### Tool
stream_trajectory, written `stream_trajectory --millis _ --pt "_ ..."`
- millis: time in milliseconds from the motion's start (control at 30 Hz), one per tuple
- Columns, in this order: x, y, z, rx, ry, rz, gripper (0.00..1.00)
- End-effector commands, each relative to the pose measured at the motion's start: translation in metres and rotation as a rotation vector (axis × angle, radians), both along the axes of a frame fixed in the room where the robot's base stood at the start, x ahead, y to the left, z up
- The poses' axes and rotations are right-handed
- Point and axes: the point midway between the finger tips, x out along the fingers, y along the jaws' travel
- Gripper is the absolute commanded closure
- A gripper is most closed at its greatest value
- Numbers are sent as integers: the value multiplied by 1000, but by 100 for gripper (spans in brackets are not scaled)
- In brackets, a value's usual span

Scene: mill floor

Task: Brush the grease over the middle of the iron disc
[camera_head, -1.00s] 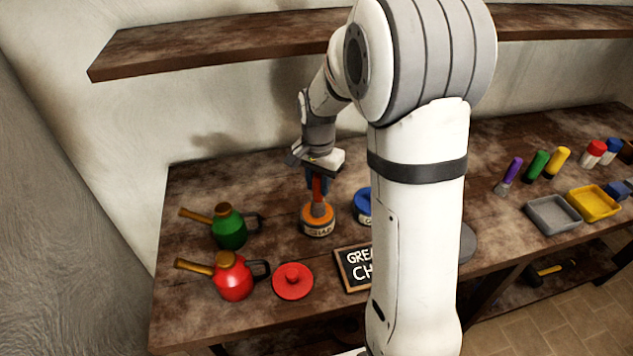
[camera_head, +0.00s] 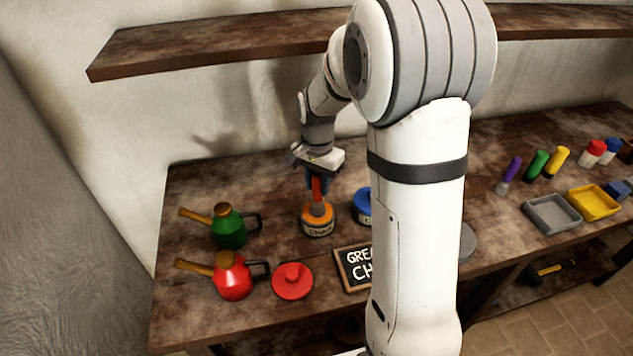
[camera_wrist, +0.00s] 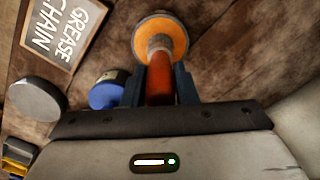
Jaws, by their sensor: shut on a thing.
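My gripper (camera_head: 318,184) is shut on the red handle of a brush (camera_head: 318,193), which stands roughly upright with its head at the orange tin (camera_head: 317,226). The tin's label reads CHAIN. In the wrist view the red handle (camera_wrist: 159,84) runs between my blue fingers to the orange tin (camera_wrist: 160,17). How deep the bristles sit in the tin is hidden. The iron disc, a grey round plate (camera_head: 467,242), is partly hidden behind my arm. It shows more fully in the wrist view (camera_wrist: 36,99).
A blue tin (camera_head: 362,207) stands just right of the orange one. A GREASE CHAIN board (camera_head: 355,268), red lid (camera_head: 292,281), red can (camera_head: 233,277) and green can (camera_head: 228,228) are nearby. Grey tray (camera_head: 552,213) and yellow tray (camera_head: 594,202) lie right. A shelf (camera_head: 220,48) hangs above.

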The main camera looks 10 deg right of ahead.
Motion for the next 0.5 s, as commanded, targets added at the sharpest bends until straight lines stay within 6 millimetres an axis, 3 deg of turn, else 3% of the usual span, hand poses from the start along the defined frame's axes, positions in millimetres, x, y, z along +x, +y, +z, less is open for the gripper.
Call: stream_trajectory --millis 167,500 --pt "-1 0 3 0 4 0 96" --pt "0 0 32 0 1 1 96"
